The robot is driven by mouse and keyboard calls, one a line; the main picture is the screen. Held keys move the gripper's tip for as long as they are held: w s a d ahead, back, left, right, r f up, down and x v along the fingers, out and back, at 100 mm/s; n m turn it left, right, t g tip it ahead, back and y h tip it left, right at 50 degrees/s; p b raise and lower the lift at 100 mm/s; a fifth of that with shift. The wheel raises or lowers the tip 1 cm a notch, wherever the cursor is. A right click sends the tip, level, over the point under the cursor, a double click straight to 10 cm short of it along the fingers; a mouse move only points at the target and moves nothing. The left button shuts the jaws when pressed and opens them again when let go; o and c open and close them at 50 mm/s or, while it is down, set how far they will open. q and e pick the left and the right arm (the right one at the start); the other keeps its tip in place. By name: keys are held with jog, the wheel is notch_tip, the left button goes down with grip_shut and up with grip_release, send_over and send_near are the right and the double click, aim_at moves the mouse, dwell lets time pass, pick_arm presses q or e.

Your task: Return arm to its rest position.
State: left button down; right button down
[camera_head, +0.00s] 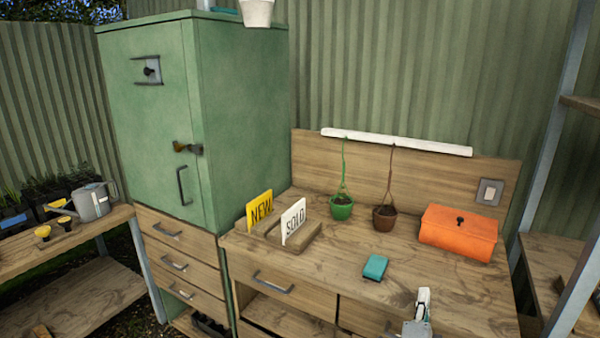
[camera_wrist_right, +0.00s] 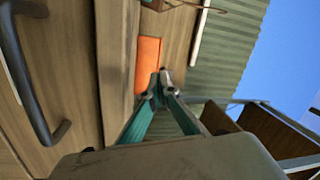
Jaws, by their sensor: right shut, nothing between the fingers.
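My right gripper (camera_head: 422,302) shows at the bottom of the head view, in front of the workbench's front edge. It also shows in the right wrist view (camera_wrist_right: 160,82), where its two fingers meet at the tips with nothing between them. The workbench (camera_head: 340,262) is wooden, with drawers below its top. My left gripper is in neither view.
On the bench are a teal block (camera_head: 375,267), an orange box (camera_head: 459,232), a green pot (camera_head: 341,208), a brown pot (camera_head: 385,218) and a sign holder (camera_head: 284,240). A green cabinet (camera_head: 240,120) stands at left. A metal shelf post (camera_head: 575,290) rises at right.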

jog(key=s+a+f+n+g+y, duration=0.1)
jog(key=s+a+f+n+y, duration=1)
jog(key=s+n, duration=0.35)
jog(key=s+a+f+n+g, duration=0.1)
jog(key=s+f+n+g, duration=0.2)
jog(key=s+f, duration=0.3)
jog(key=s+f+n+g, duration=0.3)
jog(key=s+f+n, duration=0.2)
jog(key=s, duration=0.5)
jog(key=shift+s+a+f, duration=0.25)
jog(key=shift+a+f, duration=0.1)
jog(key=shift+f, duration=0.2)
jog(key=shift+n, duration=0.25)
